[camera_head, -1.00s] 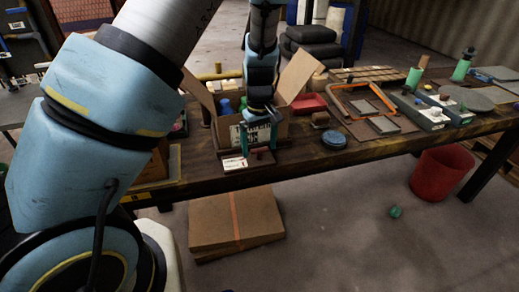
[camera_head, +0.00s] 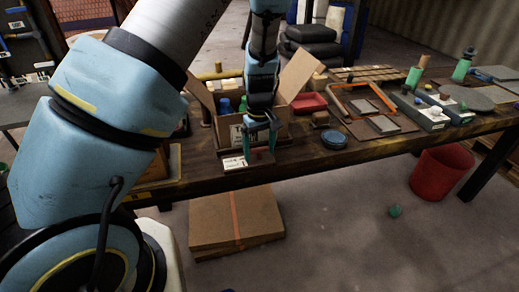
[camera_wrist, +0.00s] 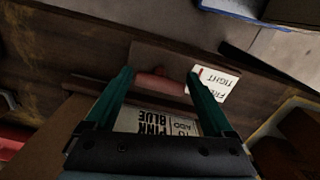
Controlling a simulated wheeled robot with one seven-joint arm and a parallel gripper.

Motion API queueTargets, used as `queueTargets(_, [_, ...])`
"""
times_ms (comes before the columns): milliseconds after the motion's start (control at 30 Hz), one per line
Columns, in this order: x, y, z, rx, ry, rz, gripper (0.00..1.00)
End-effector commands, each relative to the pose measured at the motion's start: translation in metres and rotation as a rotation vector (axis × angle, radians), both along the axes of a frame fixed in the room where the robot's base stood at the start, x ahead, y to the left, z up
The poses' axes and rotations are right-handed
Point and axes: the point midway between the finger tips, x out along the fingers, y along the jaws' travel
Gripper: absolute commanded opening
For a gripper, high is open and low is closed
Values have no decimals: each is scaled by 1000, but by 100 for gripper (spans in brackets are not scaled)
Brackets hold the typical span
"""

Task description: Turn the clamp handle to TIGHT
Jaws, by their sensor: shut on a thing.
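The clamp handle is a small reddish bar (camera_wrist: 156,82) on a brown board (camera_wrist: 150,57) in the wrist view. My gripper (camera_wrist: 160,76) has its two teal fingers on either side of the handle and is shut on it. A white label (camera_wrist: 216,82) lies right of the fingers and reads TIGHT and FREE, upside down; a small red mark shows near its left edge. In the head view, my gripper (camera_head: 262,143) reaches down at the table's front edge, beside the label (camera_head: 234,163). The handle is small and partly hidden there.
An open cardboard box (camera_head: 284,128) with bottles stands right behind my gripper; its printed label (camera_wrist: 155,122) shows between the fingers. A red bucket (camera_head: 440,174) stands on the floor.

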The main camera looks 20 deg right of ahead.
Motion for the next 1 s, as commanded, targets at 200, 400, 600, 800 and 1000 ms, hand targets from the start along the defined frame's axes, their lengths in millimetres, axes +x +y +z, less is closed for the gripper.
queueTargets(200, [0, 0, 0, 0, 0, -1, 32])
queueTargets(400, [0, 0, 0, 0, 1, -35, 32])
queueTargets(600, [0, 0, 0, -1, 2, -139, 32])
queueTargets(800, [0, 0, -1, -2, 1, -307, 32])
queueTargets(1000, [0, -1, 0, -2, 0, -497, 32])
